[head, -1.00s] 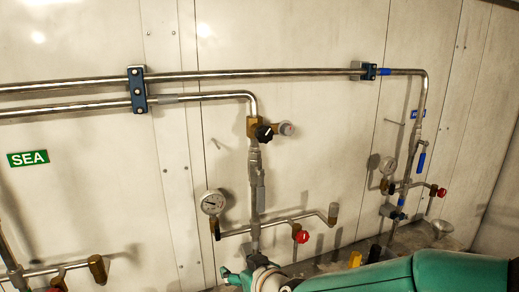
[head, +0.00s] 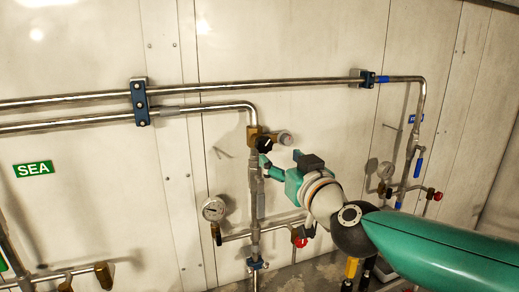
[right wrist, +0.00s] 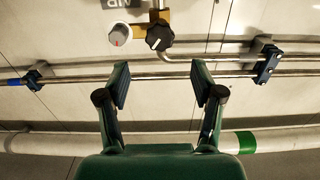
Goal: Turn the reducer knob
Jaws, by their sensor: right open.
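My right gripper (head: 281,158) is open and empty, just below and right of the knob. In the right wrist view its two fingers (right wrist: 160,72) are spread, apart from the knob. My left gripper is not in view.
Steel pipes (head: 250,86) run along the white wall on blue clamps (head: 139,102). A gauge (head: 213,209) and a red-knobbed valve (head: 300,242) are below. More pipework with a gauge (head: 385,171) stands at right. A green SEA sign (head: 33,169) is at left.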

